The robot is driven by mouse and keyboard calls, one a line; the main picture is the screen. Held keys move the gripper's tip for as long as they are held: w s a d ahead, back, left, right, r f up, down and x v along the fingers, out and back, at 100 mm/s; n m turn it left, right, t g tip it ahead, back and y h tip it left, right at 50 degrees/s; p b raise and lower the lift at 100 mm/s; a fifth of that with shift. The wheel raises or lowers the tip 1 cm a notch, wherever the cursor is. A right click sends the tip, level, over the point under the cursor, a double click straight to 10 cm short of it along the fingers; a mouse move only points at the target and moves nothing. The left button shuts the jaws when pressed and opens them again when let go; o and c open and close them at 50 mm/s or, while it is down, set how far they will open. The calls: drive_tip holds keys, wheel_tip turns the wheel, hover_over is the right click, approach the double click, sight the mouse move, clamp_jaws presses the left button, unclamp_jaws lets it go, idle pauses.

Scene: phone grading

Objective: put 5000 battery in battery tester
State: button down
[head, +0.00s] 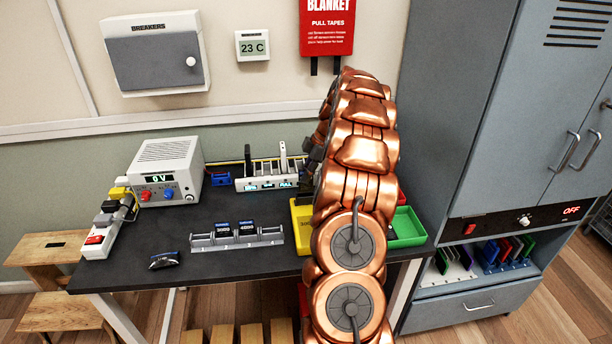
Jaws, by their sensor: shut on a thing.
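My copper arm rises through the middle of the head view and covers much of the bench behind it. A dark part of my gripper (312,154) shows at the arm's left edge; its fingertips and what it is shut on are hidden. A grey slotted rack (266,236) on the bench holds two dark batteries (235,228) with labels too small to read surely. I cannot make out a battery marked 5000. A white box with a 0 V display (165,168) stands at the back left. A small blue device (220,179) sits beside it; I cannot tell which is the tester.
A white power strip (110,232) and a small dark object (164,260) lie at the left. A white stand (268,183) is at the back. Yellow (302,238) and green (408,229) bins flank my arm. A tall grey cabinet (455,110) stands right. The bench's front left is mostly clear.

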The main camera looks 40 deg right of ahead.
sight(303, 192)
drive_tip(key=shift+f+b, duration=2.1)
drive_tip(key=shift+b, duration=0.35)
idle(0.8)
drive_tip(key=c, duration=1.2)
unclamp_jaws()
drive_tip(key=shift+c, duration=0.2)
drive_tip(key=shift+r, duration=0.1)
drive_tip(key=v, duration=1.1)
drive_tip(key=shift+r, duration=0.4)
drive_tip(key=shift+s+d, duration=0.1)
drive_tip(key=shift+s, duration=0.05)
